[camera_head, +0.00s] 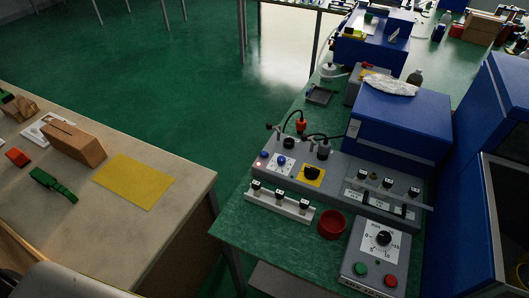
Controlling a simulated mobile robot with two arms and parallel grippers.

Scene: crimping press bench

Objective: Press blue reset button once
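A grey control panel (335,187) stands on the green bench. A blue button (281,160) sits on a white plate at the panel's left end. A second small bluish knob (264,154) is just left of it, and a small lit red spot (258,164) is below that. I cannot read any label that says reset. A black rotary knob on a yellow plate (318,181) is to the right of the blue button. Neither of my grippers shows in this view, and nothing covers the blue button.
A box with a dial (382,238) and green and red buttons stands at the bench's front right. A red bowl (331,224) and a white rail with black clips (279,207) are in front of the panel. A large blue machine (402,125) stands behind. A beige table (165,215) is left, across a floor gap.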

